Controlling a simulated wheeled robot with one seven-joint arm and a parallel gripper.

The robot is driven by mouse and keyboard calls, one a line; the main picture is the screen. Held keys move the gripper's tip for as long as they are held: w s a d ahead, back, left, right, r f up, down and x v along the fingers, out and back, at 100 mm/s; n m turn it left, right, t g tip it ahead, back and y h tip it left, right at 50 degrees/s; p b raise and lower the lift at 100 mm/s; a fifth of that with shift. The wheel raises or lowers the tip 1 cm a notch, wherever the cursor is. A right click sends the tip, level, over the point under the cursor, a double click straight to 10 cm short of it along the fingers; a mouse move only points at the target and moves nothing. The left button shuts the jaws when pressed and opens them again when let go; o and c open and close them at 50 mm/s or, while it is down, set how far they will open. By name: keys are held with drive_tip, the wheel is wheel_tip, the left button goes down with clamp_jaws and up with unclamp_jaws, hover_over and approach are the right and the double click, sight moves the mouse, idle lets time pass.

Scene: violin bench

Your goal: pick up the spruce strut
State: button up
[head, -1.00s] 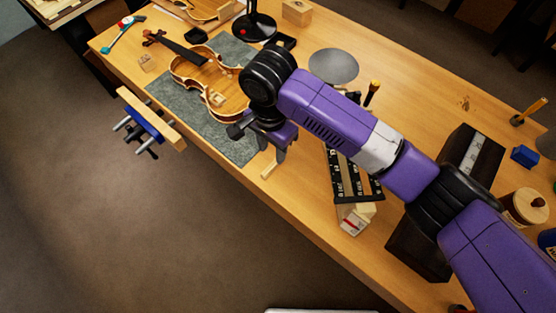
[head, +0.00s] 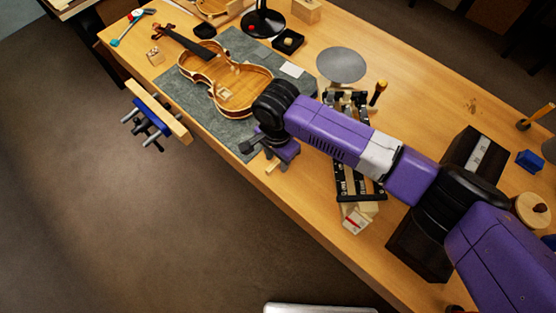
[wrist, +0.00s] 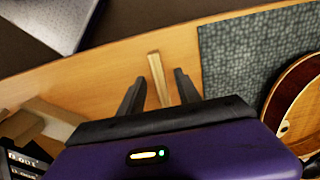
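The spruce strut is a short, pale wooden stick (wrist: 158,78) lying on the bench near its front edge. In the wrist view it lies between the two fingers of my open gripper (wrist: 160,90), with its far end beyond the fingertips. I cannot tell whether either finger touches it. In the head view my gripper (head: 272,158) is low over the bench's front edge, beside the grey mat. A bit of the strut (head: 271,167) shows by the fingers; the rest is hidden by the gripper.
The grey mat (wrist: 240,50) bears an open violin body (head: 215,75) to the left. A black rack (head: 352,183) and wooden blocks (head: 361,213) stand right of the gripper. A blue-jawed vise (head: 147,122) juts from the front edge.

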clamp_jaws()
